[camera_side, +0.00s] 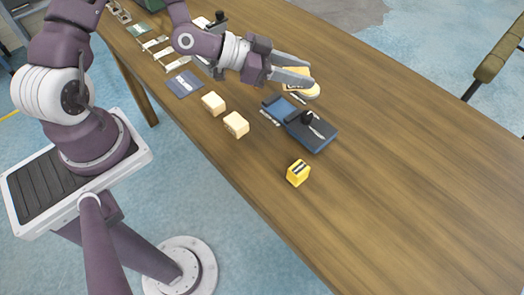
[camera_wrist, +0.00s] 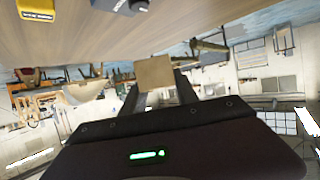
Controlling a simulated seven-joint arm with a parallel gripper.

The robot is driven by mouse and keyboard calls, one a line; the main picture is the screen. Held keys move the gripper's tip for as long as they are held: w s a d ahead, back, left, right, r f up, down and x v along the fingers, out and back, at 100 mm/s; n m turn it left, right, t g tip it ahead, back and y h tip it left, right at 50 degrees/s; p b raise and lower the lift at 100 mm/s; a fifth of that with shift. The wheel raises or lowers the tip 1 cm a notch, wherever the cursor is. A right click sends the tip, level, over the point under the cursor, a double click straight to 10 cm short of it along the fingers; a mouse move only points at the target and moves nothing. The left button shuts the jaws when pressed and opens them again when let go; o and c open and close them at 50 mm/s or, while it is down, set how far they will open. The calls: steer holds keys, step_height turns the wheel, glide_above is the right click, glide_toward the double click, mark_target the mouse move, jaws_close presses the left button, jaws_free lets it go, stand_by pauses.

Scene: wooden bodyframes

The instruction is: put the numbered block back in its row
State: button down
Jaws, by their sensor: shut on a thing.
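My gripper (camera_side: 304,76) is shut on a pale wooden block (camera_side: 294,75), held above the table behind the blue tool. The held block also shows in the wrist view (camera_wrist: 155,72) between the two dark fingers (camera_wrist: 160,92). No number can be read on it. Two similar pale blocks stand on the table to the left, one at the back (camera_side: 213,103) and one nearer (camera_side: 236,124), with a small space between them. Another pale block (camera_side: 200,22) shows farther back, partly behind my arm.
A blue-and-black tool with a black knob (camera_side: 310,137) lies just below the gripper in the side view. A yellow block-like object (camera_side: 298,173) stands in front of it. A blue card (camera_side: 184,84) and several strips lie farther back. The wooden table's right side (camera_side: 420,170) is clear.

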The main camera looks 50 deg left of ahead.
mark_target(264, 154)
steer(key=s+d+f+m+g+h, duration=0.2)
steer(key=s+f+m+g+h, duration=0.3)
steer(key=s, duration=0.6)
steer(key=shift+m+g+y, duration=0.3)
steer(key=shift+m+y, duration=0.1)
steer(key=shift+m, duration=0.1)
steer(key=f, duration=1)
steer(key=shift+s+a, duration=0.15)
steer(key=shift+a, duration=0.05)
steer(key=c, duration=0.9)
jaws_free()
steer(key=v, duration=1.2)
